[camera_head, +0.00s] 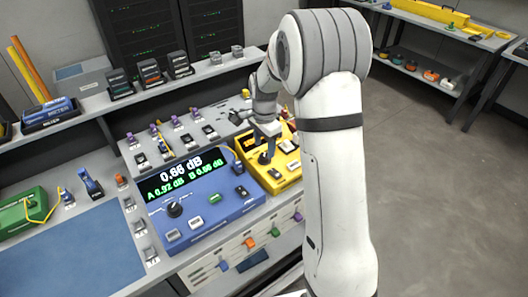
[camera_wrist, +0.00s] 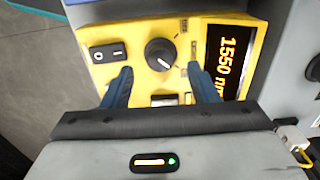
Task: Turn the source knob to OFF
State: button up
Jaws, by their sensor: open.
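The yellow source unit (camera_head: 282,172) stands on the bench to the right of the blue meter; my arm hides part of it in the head view. In the wrist view its black round knob (camera_wrist: 160,54) has a white pointer line aimed toward the lower right of the picture. The lit display (camera_wrist: 225,62) reads 1550 nm. A black rocker switch (camera_wrist: 108,53) sits left of the knob. My gripper (camera_wrist: 160,80) is open, with its two blue fingers apart, one on each side just below the knob in the picture. The fingers do not hold the knob.
The blue meter (camera_head: 205,205) with its own black knob (camera_head: 174,209) shows 0.66 dB beside the yellow unit. Small connectors (camera_head: 178,122) line the bench behind it. A green device (camera_head: 22,208) and blue mat (camera_head: 75,262) lie at left. The floor at right is clear.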

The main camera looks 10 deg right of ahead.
aim_at(264, 156)
jog(key=shift+f, duration=1.9)
